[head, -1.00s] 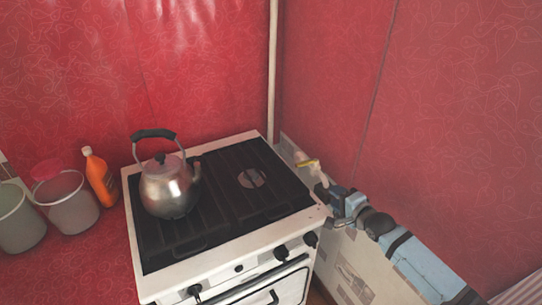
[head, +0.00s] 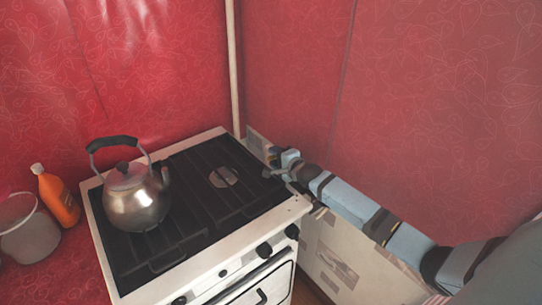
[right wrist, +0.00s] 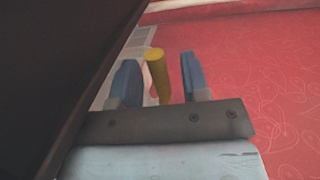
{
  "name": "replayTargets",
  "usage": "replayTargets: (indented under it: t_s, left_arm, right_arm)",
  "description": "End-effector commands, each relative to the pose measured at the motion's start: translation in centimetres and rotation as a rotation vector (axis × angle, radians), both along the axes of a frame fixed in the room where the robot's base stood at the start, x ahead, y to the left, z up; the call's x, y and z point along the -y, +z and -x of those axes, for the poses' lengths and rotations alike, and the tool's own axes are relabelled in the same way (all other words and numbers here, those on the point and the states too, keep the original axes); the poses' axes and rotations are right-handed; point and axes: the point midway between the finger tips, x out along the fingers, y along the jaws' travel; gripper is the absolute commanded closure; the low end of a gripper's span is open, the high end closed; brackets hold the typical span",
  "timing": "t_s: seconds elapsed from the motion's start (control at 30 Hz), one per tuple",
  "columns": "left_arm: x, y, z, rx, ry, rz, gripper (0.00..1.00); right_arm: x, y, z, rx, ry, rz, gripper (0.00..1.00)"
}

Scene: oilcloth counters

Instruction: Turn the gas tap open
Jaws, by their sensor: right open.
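The gas tap's yellow handle (right wrist: 157,72) shows in the right wrist view, between the two blue fingers of my right gripper (right wrist: 160,80). The gripper is open, with a gap on each side of the handle; the gap on the left looks narrower. In the head view my right gripper (head: 278,164) is beside the stove's right edge, close to the wall. There it mostly covers the tap, and I cannot make out the handle clearly. My left gripper is not in view.
A white stove (head: 272,222) with black grates stands left of my right arm. A steel kettle (head: 135,208) sits on it. An orange bottle (head: 58,203) and a grey bucket (head: 30,236) stand at the left. A white pipe (head: 234,70) runs up the corner of the red walls.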

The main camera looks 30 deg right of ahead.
Motion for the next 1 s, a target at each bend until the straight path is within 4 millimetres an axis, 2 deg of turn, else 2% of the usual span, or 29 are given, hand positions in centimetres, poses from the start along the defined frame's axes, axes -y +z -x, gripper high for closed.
replayTargets:
  t_s: [0.03, 0.2, 0.53, 0.57, 0.73, 0.9, 1.0]
  left_arm:
    - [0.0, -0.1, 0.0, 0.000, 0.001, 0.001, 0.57]
    - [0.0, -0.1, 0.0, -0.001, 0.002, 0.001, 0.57]
    - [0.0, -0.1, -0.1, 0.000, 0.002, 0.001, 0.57]
    - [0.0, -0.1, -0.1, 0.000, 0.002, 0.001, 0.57]
    - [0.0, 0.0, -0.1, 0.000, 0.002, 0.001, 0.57]
    - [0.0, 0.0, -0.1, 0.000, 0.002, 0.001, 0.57]
    - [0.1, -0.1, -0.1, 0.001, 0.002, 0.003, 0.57]
  right_arm:
    - [0.0, -0.2, -0.8, 0.000, -0.001, -0.001, 0.58]
    - [-0.2, -0.4, -2.1, 0.001, 0.000, -0.001, 0.58]
    - [-0.2, -0.5, -2.3, 0.000, 0.000, -0.001, 0.58]
    - [-0.2, -0.5, -2.3, 0.000, 0.000, -0.001, 0.62]
    - [-0.2, -0.5, -2.3, 0.000, 0.000, 0.000, 1.00]
    - [-0.2, -0.5, -2.3, -0.001, 0.000, 0.000, 1.00]
    - [0.6, -0.7, -1.9, -0.002, 0.000, 0.003, 1.00]
